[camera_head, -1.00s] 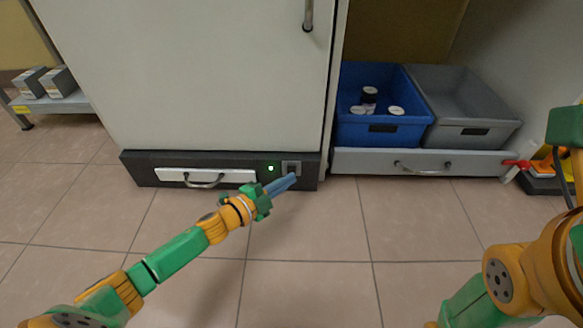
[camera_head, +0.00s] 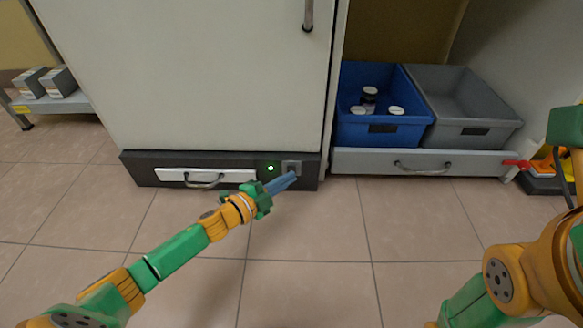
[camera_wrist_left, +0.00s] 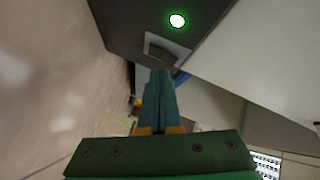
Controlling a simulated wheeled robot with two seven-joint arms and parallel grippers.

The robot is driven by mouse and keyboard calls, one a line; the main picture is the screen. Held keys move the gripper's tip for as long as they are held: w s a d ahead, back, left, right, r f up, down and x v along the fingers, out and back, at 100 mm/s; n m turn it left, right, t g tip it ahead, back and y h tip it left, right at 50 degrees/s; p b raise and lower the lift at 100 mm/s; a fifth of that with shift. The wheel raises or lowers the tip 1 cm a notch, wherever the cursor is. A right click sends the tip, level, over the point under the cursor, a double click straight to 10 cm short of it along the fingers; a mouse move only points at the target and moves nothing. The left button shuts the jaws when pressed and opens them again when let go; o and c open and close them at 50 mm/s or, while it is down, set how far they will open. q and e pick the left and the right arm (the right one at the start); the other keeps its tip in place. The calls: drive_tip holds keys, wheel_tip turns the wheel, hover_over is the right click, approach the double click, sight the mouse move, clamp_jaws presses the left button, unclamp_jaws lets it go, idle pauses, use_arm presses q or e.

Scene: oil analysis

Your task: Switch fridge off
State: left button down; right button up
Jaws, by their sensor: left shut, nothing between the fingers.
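The white fridge (camera_head: 200,75) stands at the back left, its door closed. On its dark base panel (camera_head: 145,170) a green light (camera_head: 271,168) is lit, and it also shows lit in the left wrist view (camera_wrist_left: 178,21). The switch (camera_head: 292,166) sits in a grey frame right of the light; it also shows in the left wrist view (camera_wrist_left: 165,47). My left gripper (camera_head: 294,175) is shut and empty, its tips right at the switch's lower edge. I cannot tell if they touch it. The fingers of my right gripper are out of view.
A white drawer front with a handle (camera_head: 205,180) is left of the light. A blue crate (camera_head: 385,132) with several white-lidded jars and a grey crate (camera_head: 470,125) stand right of the fridge. A low shelf (camera_head: 60,104) holds boxes at left. The tiled floor (camera_head: 310,230) in front is clear.

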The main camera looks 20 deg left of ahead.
use_arm(q)
drive_tip(key=shift+w+a, duration=0.15)
drive_tip(key=shift+w, duration=0.35)
idle(0.4)
drive_tip(key=shift+s, duration=0.1)
drive_tip(key=shift+s+d+p, duration=0.2)
drive_tip(key=shift+s+p, duration=0.15)
drive_tip(key=shift+s, duration=0.25)
drive_tip(key=shift+s+d+f+p, duration=0.1)
drive_tip(key=shift+s+d+p, duration=0.2)
drive_tip(key=shift+s, duration=0.5)
drive_tip(key=shift+s+d+f+p, duration=0.15)
drive_tip(key=shift+s+p, duration=0.2)
drive_tip(key=shift+s, duration=0.45)
drive_tip(key=shift+s+d+f+p, duration=0.1)
drive_tip(key=shift+s+d+p, duration=0.2)
drive_tip(key=shift+s, duration=0.5)
